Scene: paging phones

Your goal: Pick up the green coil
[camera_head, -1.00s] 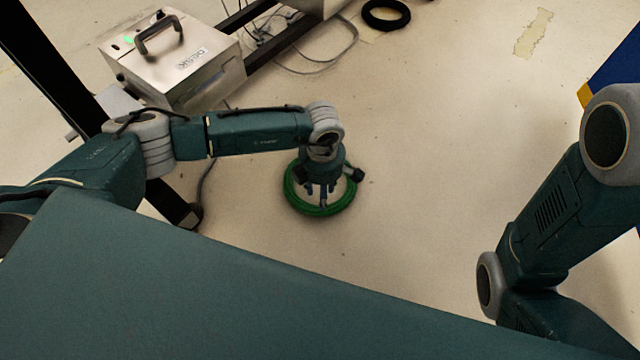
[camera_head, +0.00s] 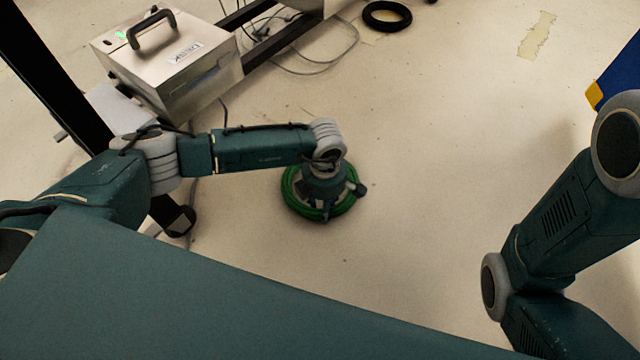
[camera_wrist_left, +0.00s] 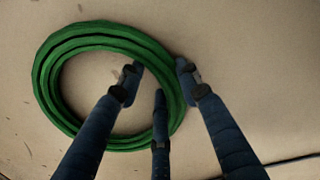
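The green coil (camera_head: 296,200) lies flat on the floor in the middle of the head view. In the left wrist view the coil (camera_wrist_left: 62,45) fills the upper left as a ring of several turns. My left gripper (camera_head: 322,210) points down over the coil, and its body hides part of the ring. In the wrist view its blue fingers (camera_wrist_left: 160,80) are spread apart, with the coil's right side between them. I cannot tell whether they touch it. My right arm shows at the right of the head view, but its gripper is out of frame.
A metal box with a handle (camera_head: 168,60) stands at the upper left beside black frame bars. Grey cables (camera_head: 325,62) lie behind it. A black ring (camera_head: 387,16) lies at the top. A blue and yellow object (camera_head: 612,75) is at the right edge. The floor around the coil is mostly clear.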

